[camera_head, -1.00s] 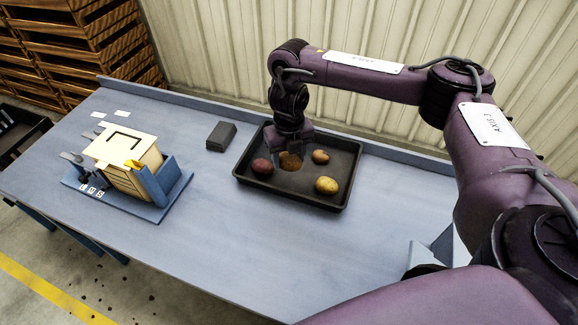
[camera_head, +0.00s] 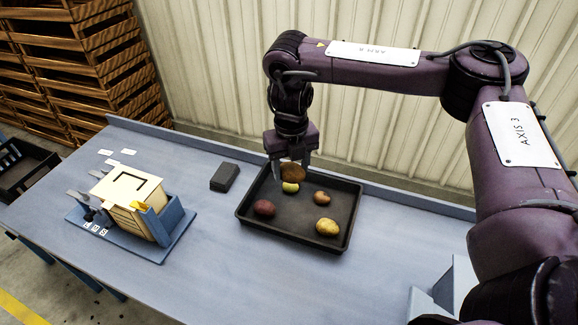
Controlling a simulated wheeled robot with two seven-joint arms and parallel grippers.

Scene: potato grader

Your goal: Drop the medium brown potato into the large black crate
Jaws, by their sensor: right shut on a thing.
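The medium brown potato (camera_head: 293,172) is between the fingers of my right gripper (camera_head: 291,167), which is shut on it. The gripper points down and holds it above the far part of the black tray (camera_head: 297,239). A large black crate (camera_head: 42,170) stands on the floor beyond the left end of the table, partly cut off by the picture edge. My left gripper is not in view.
In the tray lie a dark red potato (camera_head: 264,208), a small yellow one (camera_head: 290,188), a small reddish one (camera_head: 321,198) and a larger yellow one (camera_head: 326,226). A dark block (camera_head: 224,178) and a cream sizing device (camera_head: 128,196) stand left of the tray on the table.

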